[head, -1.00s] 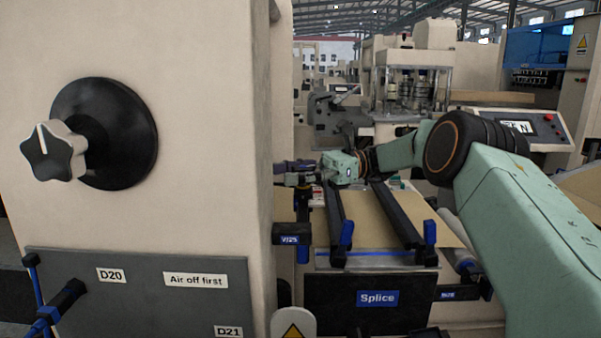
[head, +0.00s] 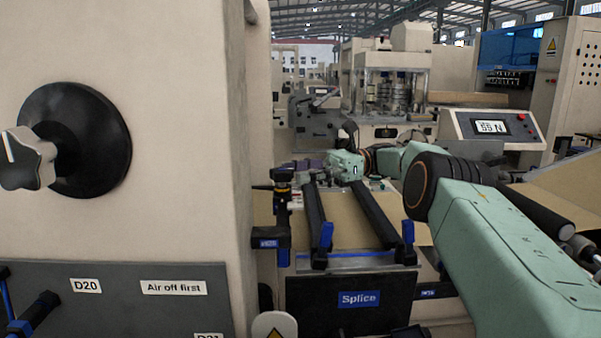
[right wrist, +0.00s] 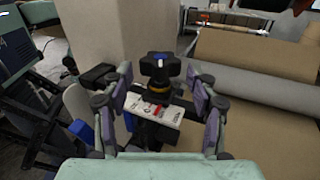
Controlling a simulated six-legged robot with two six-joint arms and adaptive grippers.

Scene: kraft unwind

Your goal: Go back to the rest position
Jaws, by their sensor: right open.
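My right gripper (head: 297,168) is at the far end of the arm that comes in from the right in the head view. It is open and empty over the splice bench. In the right wrist view the two spread fingers (right wrist: 158,82) frame a black lobed knob (right wrist: 159,67) with a blue mark on top. No finger touches the knob as far as I can see. The knob also shows in the head view (head: 282,174), just left of the fingers. A white and red label plate (right wrist: 155,108) lies below it. My left gripper is not in view.
A cream machine wall (head: 190,120) with a large dial knob (head: 75,140) fills the left. The splice bench has two black clamp bars (head: 378,215) with blue handles, close under my right arm. A display panel (head: 492,127) and a brown paper roll (right wrist: 247,53) stand to the right.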

